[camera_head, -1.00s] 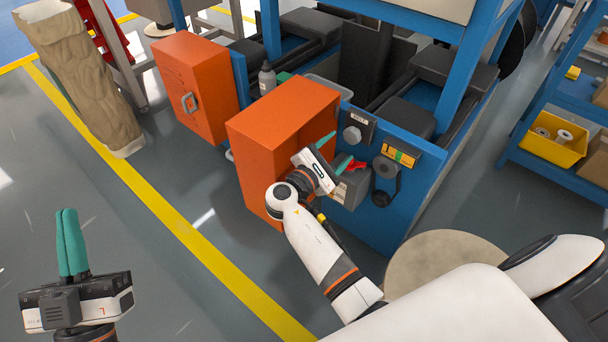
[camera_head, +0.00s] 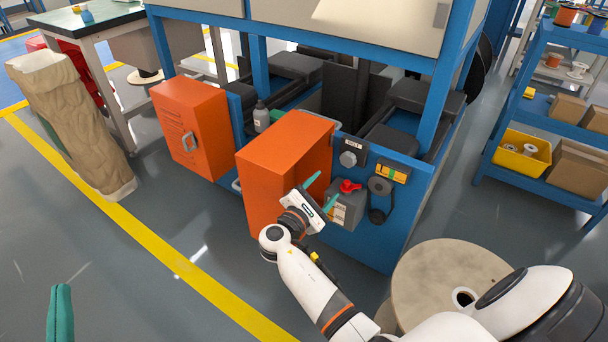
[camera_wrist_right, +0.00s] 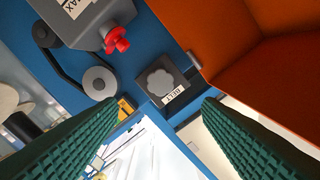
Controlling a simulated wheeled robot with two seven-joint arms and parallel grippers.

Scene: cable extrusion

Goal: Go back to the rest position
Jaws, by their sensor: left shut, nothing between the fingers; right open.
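My right gripper (camera_head: 322,191) is open and empty in front of the blue machine (camera_head: 385,235), beside the near orange box (camera_head: 280,165). Its two green fingers stand apart, and they also show in the right wrist view (camera_wrist_right: 160,135) with nothing between them. A red knob (camera_head: 349,186) on a grey box (camera_head: 346,207) lies just right of the gripper; in the right wrist view the knob (camera_wrist_right: 117,40) is apart from the fingers. My left gripper (camera_head: 61,292) shows only its green fingertips at the lower left edge. They are together, with nothing between them.
A second orange cabinet (camera_head: 190,125) stands further left. A wooden spool (camera_head: 440,275) stands at the lower right. A blue shelf with a yellow bin (camera_head: 520,150) is at the right. A beige sack-like column (camera_head: 75,125) stands left. The floor around the yellow line is clear.

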